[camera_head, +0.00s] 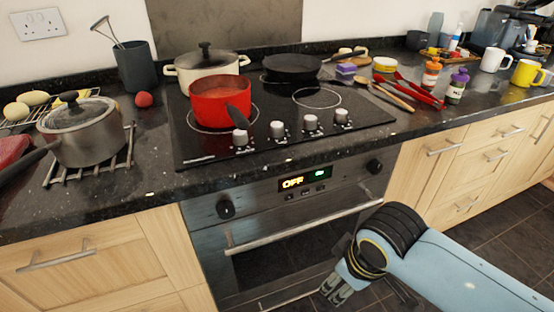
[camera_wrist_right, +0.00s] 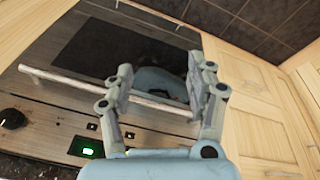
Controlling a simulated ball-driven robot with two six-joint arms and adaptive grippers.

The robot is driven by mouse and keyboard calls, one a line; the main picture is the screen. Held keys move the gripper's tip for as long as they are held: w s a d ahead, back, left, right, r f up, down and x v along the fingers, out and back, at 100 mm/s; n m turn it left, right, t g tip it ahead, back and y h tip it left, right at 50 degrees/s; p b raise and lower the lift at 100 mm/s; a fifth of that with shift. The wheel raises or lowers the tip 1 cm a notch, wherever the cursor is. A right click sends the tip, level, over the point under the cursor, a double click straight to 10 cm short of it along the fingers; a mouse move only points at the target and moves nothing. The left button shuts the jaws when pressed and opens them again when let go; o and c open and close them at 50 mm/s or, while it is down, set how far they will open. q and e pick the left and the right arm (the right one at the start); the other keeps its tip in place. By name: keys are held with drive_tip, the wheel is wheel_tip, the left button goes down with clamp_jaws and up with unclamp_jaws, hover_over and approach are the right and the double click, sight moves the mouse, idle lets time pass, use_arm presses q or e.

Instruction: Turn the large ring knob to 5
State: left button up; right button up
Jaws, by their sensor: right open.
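Several silver hob knobs stand in a row on the front of the black hob (camera_head: 360,112): the leftmost knob (camera_head: 240,138), a second knob (camera_head: 277,130), a third knob (camera_head: 311,123) and the rightmost knob (camera_head: 341,116). I cannot tell which one serves the large ring, and their markings are too small to read. My right gripper (camera_head: 337,290) is low in front of the oven, well below the knobs. In the right wrist view the right gripper (camera_wrist_right: 160,68) is open and empty, with the oven door behind it. My left gripper is not in view.
A red pot (camera_head: 220,106) stands on the hob, its dark handle reaching towards the leftmost knob. A cream pot (camera_head: 206,68) and a black pan (camera_head: 290,68) stand behind. The oven handle (camera_head: 300,226) juts out below the counter. Utensils (camera_head: 418,90) lie right of the hob.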

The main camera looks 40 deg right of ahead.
drive_tip(key=w+r+n+p, duration=0.2)
drive_tip(key=w+r+n, duration=0.3)
drive_tip(key=r, duration=0.5)
drive_tip(key=n+g, duration=0.1)
drive_tip(key=n, duration=0.8)
approach(277, 124)
drive_tip(key=s+f, duration=0.2)
drive_tip(key=s+a+f, duration=0.1)
drive_tip(key=s+f, duration=0.3)
drive_tip(key=s, duration=0.1)
drive_tip(key=shift+a+f, duration=0.3)
drive_tip(key=w+d+r+n+g+y, duration=0.1)
drive_tip(key=w+d+r+n, duration=0.2)
drive_tip(key=w+r+n, duration=0.4)
drive_tip(key=shift+m, duration=0.4)
drive_tip(key=f, duration=0.3)
drive_tip(key=w+f, duration=0.1)
drive_tip(key=f, duration=0.5)
drive_tip(key=shift+w+a+f, duration=0.2)
drive_tip(key=shift+w+a, duration=0.05)
drive_tip(key=c, duration=1.1)
